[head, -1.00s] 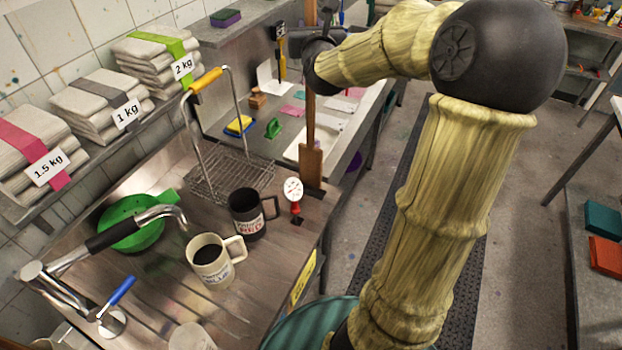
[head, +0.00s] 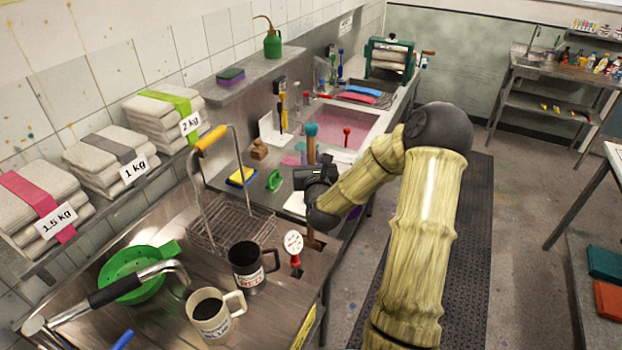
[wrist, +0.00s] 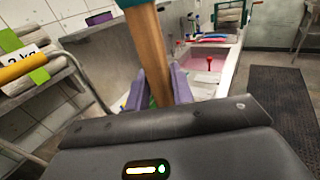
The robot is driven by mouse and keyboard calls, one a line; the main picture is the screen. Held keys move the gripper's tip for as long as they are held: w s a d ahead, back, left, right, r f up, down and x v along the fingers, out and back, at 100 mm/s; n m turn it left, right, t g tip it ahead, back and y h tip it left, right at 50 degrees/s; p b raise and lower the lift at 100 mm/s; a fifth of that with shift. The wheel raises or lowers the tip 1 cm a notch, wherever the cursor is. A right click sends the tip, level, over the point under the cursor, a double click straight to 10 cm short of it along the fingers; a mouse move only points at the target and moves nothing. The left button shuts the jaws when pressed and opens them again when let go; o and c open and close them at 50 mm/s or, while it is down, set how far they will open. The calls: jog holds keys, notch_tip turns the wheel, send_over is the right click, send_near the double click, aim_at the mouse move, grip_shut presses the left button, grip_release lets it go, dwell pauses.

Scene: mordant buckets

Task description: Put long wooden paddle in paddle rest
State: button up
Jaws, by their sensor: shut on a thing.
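The long wooden paddle stands roughly upright in my gripper (head: 312,178). Its wooden shaft (head: 311,152) with a teal end (head: 311,130) rises above the gripper, and part of its lower end (head: 314,240) shows below, near the counter's right edge. I cannot tell whether that end touches anything. In the wrist view, the shaft (wrist: 150,50) leans slightly between the purple fingers of my gripper (wrist: 159,84), which is shut on it. My gripper hides the paddle's middle. I cannot clearly make out the paddle rest.
A round white tag on a red stand (head: 293,243), a black mug (head: 247,267) and a cream mug (head: 211,317) stand close left of the paddle. A wire rack (head: 228,228) and green colander (head: 133,275) are farther left. A pink-filled sink (head: 338,128) lies beyond.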

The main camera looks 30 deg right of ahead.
jog(key=shift+f+p, duration=0.35)
jog(key=shift+f, duration=1.7)
jog(key=shift+f+p, duration=0.55)
jog(key=shift+f, duration=1.3)
jog(key=shift+f, duration=0.15)
jog(key=o, duration=1)
